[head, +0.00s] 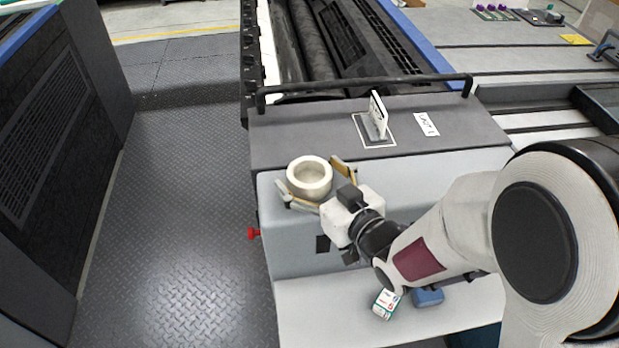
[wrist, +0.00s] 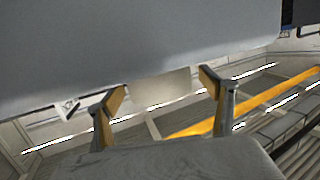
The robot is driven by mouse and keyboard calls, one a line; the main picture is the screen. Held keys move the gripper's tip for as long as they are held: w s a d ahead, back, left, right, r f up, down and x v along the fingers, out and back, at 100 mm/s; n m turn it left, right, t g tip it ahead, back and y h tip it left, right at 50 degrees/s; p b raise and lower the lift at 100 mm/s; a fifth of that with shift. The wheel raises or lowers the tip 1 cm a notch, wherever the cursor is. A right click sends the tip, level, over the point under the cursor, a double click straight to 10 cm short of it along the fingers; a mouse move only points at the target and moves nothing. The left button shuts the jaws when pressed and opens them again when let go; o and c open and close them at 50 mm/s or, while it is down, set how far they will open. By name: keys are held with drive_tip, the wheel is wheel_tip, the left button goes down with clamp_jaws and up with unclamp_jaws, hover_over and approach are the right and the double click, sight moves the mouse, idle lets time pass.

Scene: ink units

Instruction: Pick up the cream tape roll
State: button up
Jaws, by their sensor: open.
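The cream tape roll (head: 310,190) stands with its hole facing up near the left end of the light grey ledge in the head view. My gripper (head: 309,175) is open, with one finger on the left side of the roll and the other on its right side. In the wrist view the open fingers (wrist: 162,89) show their yellow pads, with a cream patch of the roll (wrist: 160,86) between them. I cannot tell whether either pad touches the roll. The rest of the roll is hidden in the wrist view.
An upright white card (head: 378,115) and a label (head: 426,124) are on the dark panel behind, below a black rail (head: 365,83). A small box (head: 385,303) and a blue object (head: 428,297) sit on the lower shelf. A red knob (head: 254,234) sticks out left.

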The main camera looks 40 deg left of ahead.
sight(310, 181)
drive_tip(key=shift+w+a, duration=0.15)
drive_tip(key=shift+a, duration=0.15)
drive_tip(key=c, duration=1.2)
drive_tip(key=shift+c, duration=0.2)
wheel_tip(310, 181, up, 10)
idle(0.4)
idle(0.5)
